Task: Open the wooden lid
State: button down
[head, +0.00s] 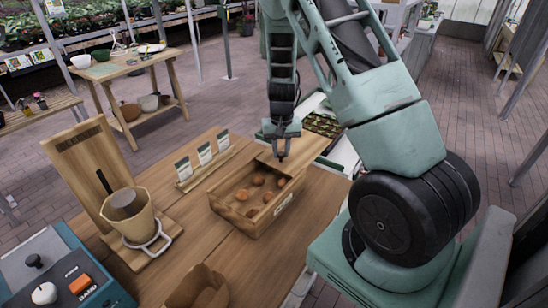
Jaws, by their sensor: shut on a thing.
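The wooden box (234,219) stands on the wooden table, and several brown round items (258,180) lie inside it. The wooden lid (307,147) is a flat board at the box's far right end. It leaves most of the box top uncovered and reaches out past that end. My gripper (281,156) points down at the lid's near left edge and is shut on the lid. The exact grip is too small to make out.
A row of small cards in a wooden holder (207,165) stands behind the box. A pouring cup (131,213) on a wooden stand is at left, and a paper bag (197,290) is in front. Bare tabletop (185,240) lies left of the box. A planted tray (323,124) is beyond the lid.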

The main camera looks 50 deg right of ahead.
jog(key=shift+d, duration=0.1)
jog(key=c, duration=1.2)
grip_release()
jog(key=shift+r, duration=0.1)
notch_tip(320, 180, up, 17)
jog(key=b, duration=0.3)
jog(key=shift+r, duration=0.15)
